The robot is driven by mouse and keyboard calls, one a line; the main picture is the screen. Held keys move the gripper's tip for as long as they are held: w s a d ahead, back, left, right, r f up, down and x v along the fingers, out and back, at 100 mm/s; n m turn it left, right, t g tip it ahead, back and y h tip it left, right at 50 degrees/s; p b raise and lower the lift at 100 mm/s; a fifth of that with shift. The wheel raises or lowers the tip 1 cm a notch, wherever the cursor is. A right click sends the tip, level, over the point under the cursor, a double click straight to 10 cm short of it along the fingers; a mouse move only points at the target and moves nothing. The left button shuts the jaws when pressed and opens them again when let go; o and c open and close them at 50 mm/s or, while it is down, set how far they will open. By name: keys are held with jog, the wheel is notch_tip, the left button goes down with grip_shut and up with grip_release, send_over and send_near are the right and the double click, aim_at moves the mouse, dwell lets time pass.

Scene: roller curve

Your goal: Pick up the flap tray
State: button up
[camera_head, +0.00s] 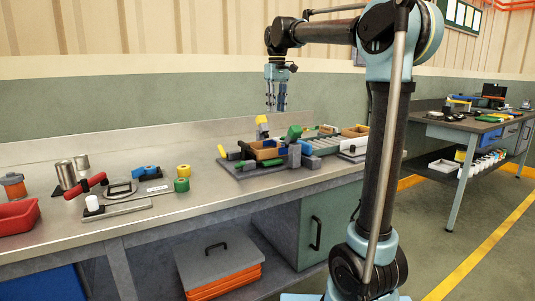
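No tray in view can be identified for certain as the flap tray. A tan tray (264,153) sits in the fixture on the bench, partly hidden by dark, grey and green parts around it. Another tan tray (356,131) sits at the right end of the rollers (318,141), close to my arm in the picture. My gripper (276,108) points down above the back of the fixture. Its two fingers are apart, with nothing seen between them. It is clear of both trays.
A yellow-topped post (262,121) and a green-topped block (294,132) rise around the nearer tray. A red-handled clamp fixture (95,184), a red bin (17,216) and metal cylinders (66,174) stand at left. The bench front between is mostly clear.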

jog(key=f, duration=0.6)
jog(key=d+f, duration=0.1)
jog(key=f, duration=0.2)
jog(key=shift+w+f, duration=0.2)
jog(key=shift+f, duration=3.15)
jog(key=shift+c, duration=0.3)
grip_shut()
